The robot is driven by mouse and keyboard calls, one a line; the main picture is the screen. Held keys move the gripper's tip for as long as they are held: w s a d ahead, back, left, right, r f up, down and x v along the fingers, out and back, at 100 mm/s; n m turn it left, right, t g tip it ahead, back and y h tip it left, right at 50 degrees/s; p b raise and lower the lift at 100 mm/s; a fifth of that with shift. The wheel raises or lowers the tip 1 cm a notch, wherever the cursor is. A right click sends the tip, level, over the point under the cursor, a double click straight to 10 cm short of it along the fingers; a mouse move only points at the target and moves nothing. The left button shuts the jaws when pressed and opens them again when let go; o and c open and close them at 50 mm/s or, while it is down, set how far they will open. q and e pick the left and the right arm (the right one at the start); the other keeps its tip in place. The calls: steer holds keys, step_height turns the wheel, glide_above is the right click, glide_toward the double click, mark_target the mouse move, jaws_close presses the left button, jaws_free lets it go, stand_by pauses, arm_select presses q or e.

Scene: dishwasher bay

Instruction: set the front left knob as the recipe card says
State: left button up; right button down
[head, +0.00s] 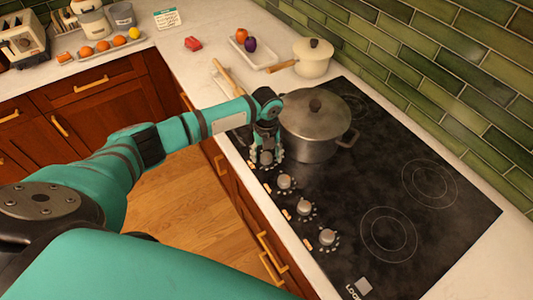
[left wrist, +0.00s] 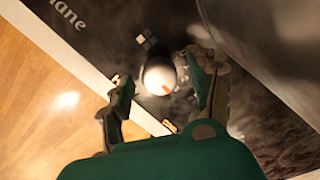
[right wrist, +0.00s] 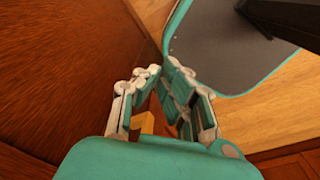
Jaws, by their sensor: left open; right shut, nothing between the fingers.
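A row of several grey knobs runs along the cooktop's front edge. My left gripper (head: 266,138) points down over the far-end knob (head: 265,158), beside the pot. In the left wrist view this knob (left wrist: 160,78) is round and pale with an orange mark, between the open fingers (left wrist: 160,82); I cannot tell whether they touch it. The other knobs (head: 285,181) stand free. The recipe card (head: 167,18) is at the back of the counter; its text is too small to read. My right gripper (right wrist: 161,68) is shut and empty, away from the cooktop.
A large lidded pot (head: 318,122) stands close to the left gripper on the black cooktop (head: 385,165). A cream pot (head: 313,58), a rolling pin (head: 228,78) and a white tray (head: 255,52) are behind. A yellow handle (right wrist: 147,122) shows near the right gripper.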

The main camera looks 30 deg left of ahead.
mark_target(266, 155)
arm_select(q)
step_height(266, 155, up, 12)
stand_by(0.4)
stand_by(0.5)
